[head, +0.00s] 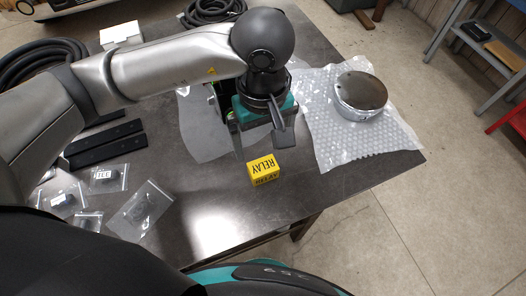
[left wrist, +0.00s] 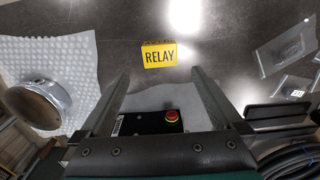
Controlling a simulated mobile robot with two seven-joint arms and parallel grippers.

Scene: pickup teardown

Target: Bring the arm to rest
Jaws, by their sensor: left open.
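My left arm reaches in from the left in the head view, and its left gripper (head: 262,147) hangs above the table (head: 212,222), pointing down. In the left wrist view the two fingers of the gripper (left wrist: 159,78) stand wide apart with nothing held between them. A yellow box marked RELAY (head: 264,171) sits on the table just in front of the gripper, apart from it. It also shows beyond the fingertips in the left wrist view (left wrist: 159,57). My right gripper is in neither view.
A round chrome part (head: 360,95) lies on bubble wrap (head: 324,137) to the right. A black box with a red button (left wrist: 150,122) shows behind the fingers. Bagged small parts (head: 142,209), black bars (head: 107,145) and coiled hoses (head: 40,62) lie left. The table's front middle is clear.

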